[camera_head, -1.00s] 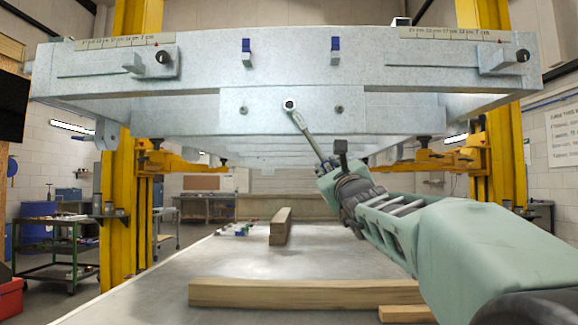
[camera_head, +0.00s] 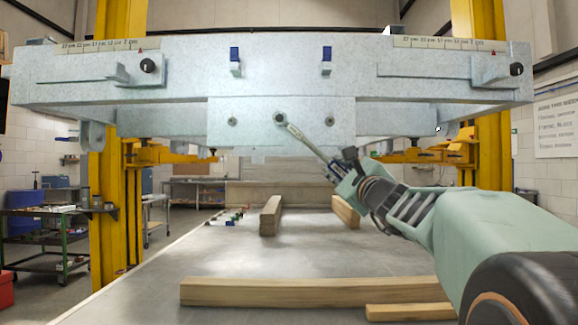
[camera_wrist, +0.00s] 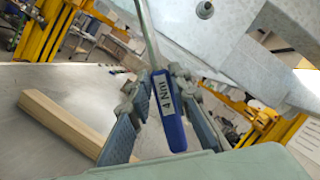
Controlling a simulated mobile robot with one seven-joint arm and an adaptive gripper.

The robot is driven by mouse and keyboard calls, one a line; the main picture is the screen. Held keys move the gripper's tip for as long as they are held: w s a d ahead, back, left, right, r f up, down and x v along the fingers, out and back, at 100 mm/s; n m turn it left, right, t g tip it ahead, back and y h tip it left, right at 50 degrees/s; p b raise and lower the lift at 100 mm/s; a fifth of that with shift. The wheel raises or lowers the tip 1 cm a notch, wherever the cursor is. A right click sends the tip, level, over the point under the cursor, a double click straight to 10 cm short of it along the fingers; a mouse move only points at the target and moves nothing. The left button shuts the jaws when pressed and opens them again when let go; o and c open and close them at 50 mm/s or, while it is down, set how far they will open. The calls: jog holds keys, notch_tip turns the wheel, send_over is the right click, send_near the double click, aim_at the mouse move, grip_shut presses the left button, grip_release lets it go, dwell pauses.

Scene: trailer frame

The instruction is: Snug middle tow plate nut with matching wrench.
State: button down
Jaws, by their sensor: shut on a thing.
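The pale grey tow plate (camera_head: 256,138) is on the front face of the trailer frame. A wrench (camera_head: 304,140) has its ring end over the middle nut (camera_head: 281,117), which it mostly hides. Its shaft slopes down to the right to my gripper (camera_head: 343,172). In the wrist view the wrench has a blue handle (camera_wrist: 168,112) with a white label that seems to read "4 Nm". My gripper (camera_wrist: 165,118) is shut on this handle. The left nut (camera_head: 231,122) and right nut (camera_head: 329,121) are uncovered. How tight the middle nut is cannot be seen.
The trailer frame (camera_head: 180,80) hangs between yellow lift posts (camera_head: 119,200). Below is a grey surface (camera_head: 230,260) with wooden beams (camera_head: 310,291) and several small coloured items (camera_head: 232,216) at its left. A green tool cart (camera_head: 45,235) stands far left.

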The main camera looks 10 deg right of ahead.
jog(key=s+d+r+n+g+y+p, duration=0.1)
jog(key=d+r+n+p, duration=0.3)
jog(key=r+n+p, duration=0.5)
notch_tip(320, 180, up, 4)
jog(key=g+p, duration=0.1)
jog(key=p, duration=0.3)
jog(key=shift+d+g+y, duration=0.25)
jog(key=shift+g+y, duration=0.05)
jog(key=shift+f, duration=0.2)
jog(key=shift+a+f+m+b, duration=0.2)
jog(key=shift+f+m+b, duration=0.6)
jog(key=shift+f+b, duration=1.1)
jog(key=shift+r+b, duration=0.3)
jog(key=shift+b, duration=0.25)
